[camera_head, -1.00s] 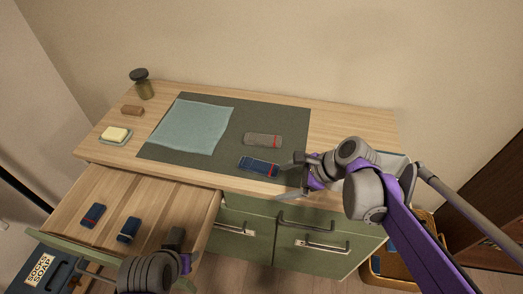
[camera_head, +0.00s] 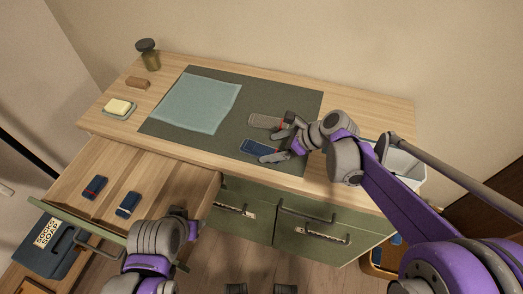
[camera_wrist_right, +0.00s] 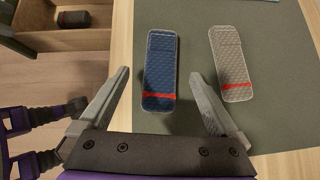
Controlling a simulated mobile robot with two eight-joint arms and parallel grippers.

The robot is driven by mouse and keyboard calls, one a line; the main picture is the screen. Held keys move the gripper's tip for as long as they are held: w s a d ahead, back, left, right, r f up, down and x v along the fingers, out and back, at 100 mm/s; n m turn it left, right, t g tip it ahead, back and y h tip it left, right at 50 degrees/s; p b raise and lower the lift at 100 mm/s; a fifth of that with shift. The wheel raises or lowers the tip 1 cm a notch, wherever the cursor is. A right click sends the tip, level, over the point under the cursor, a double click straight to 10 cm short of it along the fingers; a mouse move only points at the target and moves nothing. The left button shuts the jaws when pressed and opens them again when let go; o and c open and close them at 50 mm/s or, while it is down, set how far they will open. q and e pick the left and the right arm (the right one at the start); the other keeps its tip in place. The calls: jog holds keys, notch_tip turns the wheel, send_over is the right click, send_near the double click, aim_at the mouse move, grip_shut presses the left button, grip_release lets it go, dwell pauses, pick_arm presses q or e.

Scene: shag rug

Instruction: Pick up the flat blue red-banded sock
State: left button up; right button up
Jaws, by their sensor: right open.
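The flat blue sock with a red band (camera_head: 258,147) lies on the dark green mat near the dresser's front edge. It also shows in the right wrist view (camera_wrist_right: 160,68), red band towards me. My right gripper (camera_head: 274,145) is open, its fingers on either side of the sock's banded end; in the wrist view the sock lies between the fingertips, not clamped. A flat grey red-banded sock (camera_head: 265,121) lies just behind it, also in the wrist view (camera_wrist_right: 231,65). My left gripper (camera_head: 186,222) is by the open drawer's front; its fingers are not clear.
The open drawer (camera_head: 160,172) holds two rolled blue socks (camera_head: 95,187). A light blue cloth (camera_head: 200,103) covers the mat's left part. Soap on a dish (camera_head: 119,107), a brown block (camera_head: 138,83) and a jar (camera_head: 148,55) stand left. A pale bin (camera_head: 405,165) is right.

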aim_at(262, 149)
jog(key=x, duration=0.4)
jog(key=shift+w, duration=0.1)
jog(key=c, duration=1.4)
jog(key=shift+c, duration=0.2)
